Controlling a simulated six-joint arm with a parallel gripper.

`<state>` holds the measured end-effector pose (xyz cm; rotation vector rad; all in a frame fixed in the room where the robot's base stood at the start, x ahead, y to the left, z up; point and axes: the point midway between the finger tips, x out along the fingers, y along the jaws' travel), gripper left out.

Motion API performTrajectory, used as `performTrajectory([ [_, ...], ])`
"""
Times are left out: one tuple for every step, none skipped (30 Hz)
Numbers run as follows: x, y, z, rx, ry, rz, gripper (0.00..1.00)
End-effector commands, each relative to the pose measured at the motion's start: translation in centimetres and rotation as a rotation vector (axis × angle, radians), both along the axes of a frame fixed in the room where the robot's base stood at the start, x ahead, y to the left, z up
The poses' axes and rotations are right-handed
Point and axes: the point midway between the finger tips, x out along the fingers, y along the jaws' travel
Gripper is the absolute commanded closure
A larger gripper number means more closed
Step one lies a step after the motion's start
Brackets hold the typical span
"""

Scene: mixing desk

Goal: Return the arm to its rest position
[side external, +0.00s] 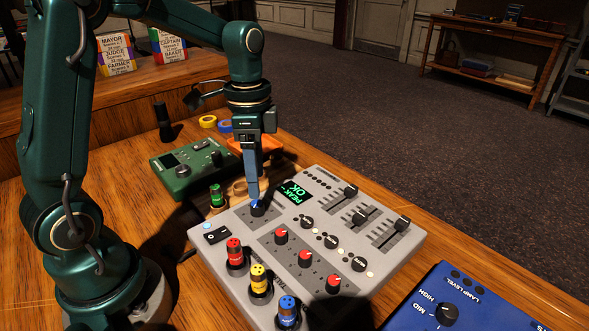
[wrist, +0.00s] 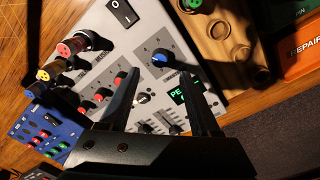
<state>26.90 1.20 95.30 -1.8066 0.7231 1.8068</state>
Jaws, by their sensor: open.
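My gripper (side external: 256,196) points down over the grey mixing desk (side external: 215,262), its fingertips close to a black knob with a blue cap (side external: 258,209). In the wrist view the two fingers (wrist: 162,68) are apart, and the blue-capped knob (wrist: 160,58) shows between their tips. I cannot tell whether either finger touches it. Nothing is held. The desk's small screen (side external: 292,192) reads "PEAK OK" in green. My arm reaches over from the left and is bent downwards.
Red, yellow and blue plugs (side external: 260,279) stand up along the desk's near edge. Sliders (side external: 360,217) lie at its right. A green box (side external: 186,170), tape rolls (side external: 208,122) and an orange box (side external: 262,143) sit behind. A blue lamp panel (side external: 425,310) is at front right.

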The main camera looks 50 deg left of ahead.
Motion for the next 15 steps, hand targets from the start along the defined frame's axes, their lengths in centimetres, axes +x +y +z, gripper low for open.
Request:
performTrajectory([
  [0.1, -0.3, 0.8, 0.006, -0.03, -0.01, 0.36],
  [0.0, -0.5, 1.4, 0.009, -0.047, -0.017, 0.36],
  [-0.2, -0.8, 2.2, 0.016, -0.072, -0.027, 0.36],
  [-0.4, -1.1, 2.8, 0.019, -0.093, -0.035, 0.36],
  [-0.7, -1.4, 3.4, 0.024, -0.116, -0.039, 0.36],
  [-1.3, -1.8, 4.2, 0.03, -0.148, -0.035, 0.36],
  [-1.7, -2.1, 4.8, 0.032, -0.171, -0.025, 0.36],
  [-2.2, -2.4, 5.3, 0.034, -0.193, -0.013, 0.36],
  [-2.9, -2.8, 5.9, 0.035, -0.225, 0.009, 0.36],
  [-3.4, -3.0, 6.3, 0.034, -0.247, 0.026, 0.36],
  [-3.9, -3.3, 6.6, 0.033, -0.269, 0.048, 0.36],
  [-4.7, -3.6, 7.0, 0.029, -0.298, 0.08, 0.36],
  [-5.2, -3.9, 7.2, 0.025, -0.32, 0.106, 0.36],
  [-5.8, -4.1, 7.4, 0.019, -0.342, 0.132, 0.36],
  [-6.5, -4.3, 7.6, 0.01, -0.368, 0.173, 0.36],
])
